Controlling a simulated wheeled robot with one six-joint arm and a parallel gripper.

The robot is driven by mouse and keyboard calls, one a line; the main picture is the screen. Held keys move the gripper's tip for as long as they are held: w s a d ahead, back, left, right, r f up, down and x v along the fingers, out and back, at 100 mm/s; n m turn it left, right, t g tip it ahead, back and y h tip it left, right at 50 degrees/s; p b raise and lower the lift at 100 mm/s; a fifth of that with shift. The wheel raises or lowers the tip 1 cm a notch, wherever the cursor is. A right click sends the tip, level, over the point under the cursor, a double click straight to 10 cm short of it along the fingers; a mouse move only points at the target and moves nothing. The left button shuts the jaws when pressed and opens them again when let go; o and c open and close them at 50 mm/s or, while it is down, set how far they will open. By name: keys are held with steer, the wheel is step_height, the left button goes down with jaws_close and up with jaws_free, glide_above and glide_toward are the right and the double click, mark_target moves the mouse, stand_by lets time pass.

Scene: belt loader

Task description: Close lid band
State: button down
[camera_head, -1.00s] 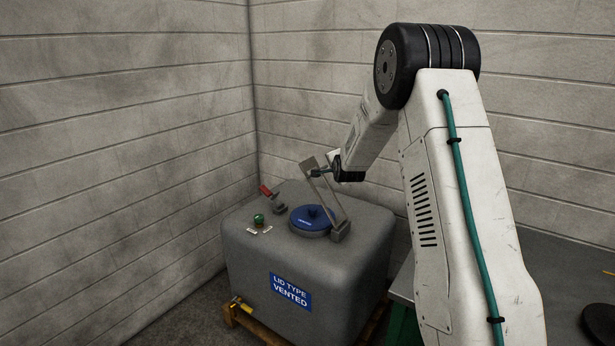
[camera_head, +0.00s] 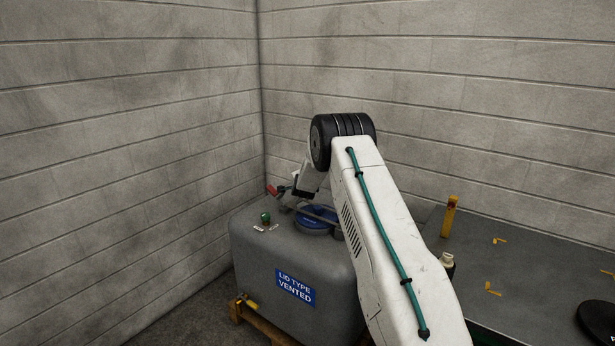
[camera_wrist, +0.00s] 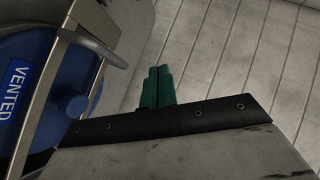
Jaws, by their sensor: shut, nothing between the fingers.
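The grey lid band (camera_head: 320,214) lies low across the blue lid (camera_head: 307,226) on top of the grey tank (camera_head: 255,262). In the wrist view the band (camera_wrist: 43,85) crosses the blue lid (camera_wrist: 38,135), which reads VENTED. My gripper (camera_wrist: 158,75) has its green fingers together with nothing between them, to the right of the band and lid. In the head view my arm's end is at the band's left part and hides some of it. I cannot tell whether the fingers touch the band. A red-handled clamp (camera_head: 271,190) stands left of the lid.
A green knob (camera_head: 265,217) stands on the tank top, left of the lid. Block walls (camera_head: 130,130) close in behind and at left. A grey table (camera_head: 520,265) at right holds a yellow upright piece (camera_head: 449,216) and a black disc (camera_head: 599,320); much of it is bare.

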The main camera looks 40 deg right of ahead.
steer(key=shift+w+a+f, duration=0.1)
steer(key=shift+w+f, duration=0.25)
steer(key=shift+f, duration=0.45)
steer(key=shift+w+a+f, duration=0.1)
steer(key=shift+w+f, duration=0.25)
steer(key=shift+f, duration=0.45)
steer(key=shift+w+a+f, duration=0.1)
steer(key=shift+w+f, duration=0.25)
steer(key=shift+f, duration=0.45)
steer(key=shift+r, duration=0.1)
steer(key=a+r, duration=0.7)
steer(key=r, duration=0.3)
steer(key=shift+a+r, duration=0.25)
steer(key=shift+r, duration=0.1)
